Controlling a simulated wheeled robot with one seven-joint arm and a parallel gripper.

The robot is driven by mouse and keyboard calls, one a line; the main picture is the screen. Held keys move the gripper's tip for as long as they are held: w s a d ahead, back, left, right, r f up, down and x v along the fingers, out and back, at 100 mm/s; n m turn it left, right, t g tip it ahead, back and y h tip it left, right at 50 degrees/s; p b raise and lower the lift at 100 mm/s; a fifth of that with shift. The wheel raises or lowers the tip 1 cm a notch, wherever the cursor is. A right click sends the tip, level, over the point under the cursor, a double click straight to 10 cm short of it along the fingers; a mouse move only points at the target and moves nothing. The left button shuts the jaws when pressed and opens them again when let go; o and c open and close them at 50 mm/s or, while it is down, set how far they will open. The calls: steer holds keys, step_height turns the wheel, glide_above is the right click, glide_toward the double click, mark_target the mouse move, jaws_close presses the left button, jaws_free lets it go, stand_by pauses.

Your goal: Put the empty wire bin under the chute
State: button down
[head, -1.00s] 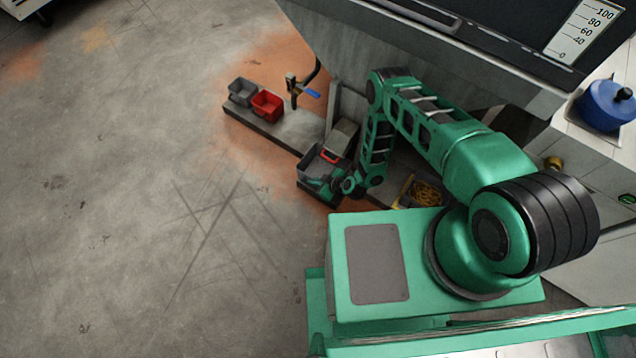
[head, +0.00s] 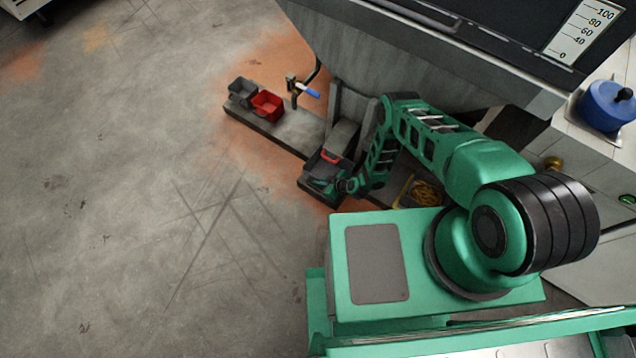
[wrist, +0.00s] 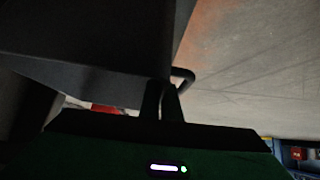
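A dark grey bin (head: 322,167) stands at the near end of the low platform, just in front of the grey sloping chute (head: 343,137). A red piece shows at its far rim. My gripper (head: 343,186) is at the bin's near side. In the wrist view the bin's dark wall (wrist: 90,40) fills the upper left, and a dark bent handle (wrist: 184,75) sticks out from it. My gripper's fingers (wrist: 161,98) are close together at that handle and look shut on it. The view is dark, and the bin's underside is hidden.
A grey bin (head: 242,91) and a red bin (head: 267,105) stand at the platform's far end, near a blue-handled lever (head: 306,90). A yellow tray with coiled wire (head: 424,193) lies right of my gripper. Open floor (head: 130,200) is at left.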

steer(key=c, duration=2)
jaws_free()
steer(key=shift+r, duration=0.1)
steer(key=v, duration=1.2)
